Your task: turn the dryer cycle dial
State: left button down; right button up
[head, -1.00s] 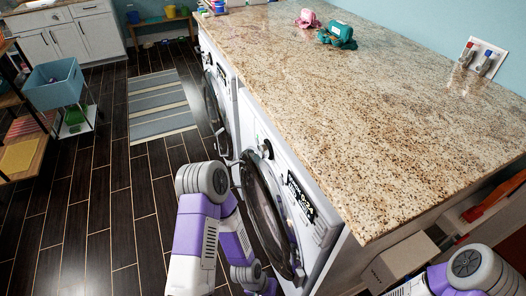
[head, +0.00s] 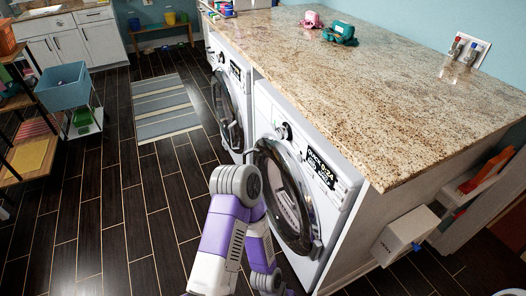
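Two white front-loading machines stand under the granite counter, and no readable label says which is the dryer. The nearer machine (head: 262,105) has a round dial (head: 284,131) at the left of its control panel, beside a dark display (head: 322,168). Its round dark-rimmed door (head: 287,200) is below. The farther machine (head: 217,43) has a similar dial (head: 221,57) and door. One purple and white arm of mine rises in front of the nearer machine, below and left of its dial. I cannot make out either gripper.
The granite counter (head: 400,95) overhangs the machines and carries a pink and a teal item. A white box (head: 405,235) sits at the right end. A blue bin (head: 62,88) stands at left. Dark floor around the striped rug (head: 160,107) is clear.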

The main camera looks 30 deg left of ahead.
aim_at(284, 133)
jog(key=k, duration=0.25)
jog(key=u, duration=1.05)
